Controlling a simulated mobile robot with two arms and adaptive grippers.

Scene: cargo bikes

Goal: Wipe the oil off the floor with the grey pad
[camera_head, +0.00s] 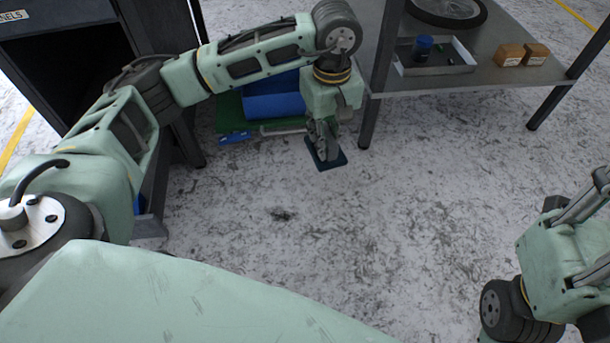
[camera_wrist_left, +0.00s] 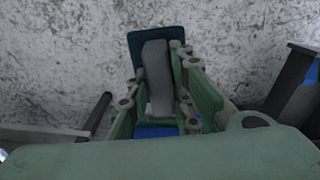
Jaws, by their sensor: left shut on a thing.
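My left gripper (camera_head: 323,142) is shut on the pad (camera_head: 334,161), a flat dark blue-green plate with a grey block on top. In the left wrist view the block stands between the fingers (camera_wrist_left: 160,95) and the pad's plate (camera_wrist_left: 158,36) shows beyond them. The pad is at or close above the floor; I cannot tell whether it touches. A small dark smear (camera_head: 282,214), which looks like the oil, is on the floor nearer to me and left of the pad. My right arm is at the lower right; its gripper (camera_head: 585,205) is cut by the picture edge.
A metal shelf table (camera_head: 480,80) stands at the back right with a tray (camera_head: 462,66), small brown boxes (camera_head: 509,54) and a wheel (camera_head: 447,8). A dark cabinet (camera_head: 75,70) stands left. Blue and green items (camera_head: 270,106) lie behind my left arm. The middle floor is clear.

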